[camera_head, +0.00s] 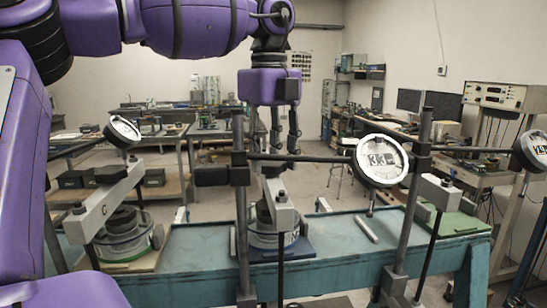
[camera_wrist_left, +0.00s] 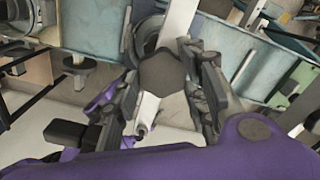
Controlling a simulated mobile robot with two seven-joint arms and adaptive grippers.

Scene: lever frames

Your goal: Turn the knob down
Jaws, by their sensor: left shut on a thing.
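A pale lever bar (camera_wrist_left: 180,28) runs beyond the knob. In the head view, the grey lever bar (camera_head: 281,212) slopes down below the fingers, over a round grey base. The fingers hide most of the knob in the head view. My right gripper is not in view.
A round dial (camera_head: 381,161) hangs on dark posts right of the gripper. Another lever frame with its own dial (camera_head: 123,132) stands left, and a further dial (camera_head: 533,150) is at the right edge. A teal bench (camera_head: 345,240) carries the frames. Dark upright posts stand close beside the gripper.

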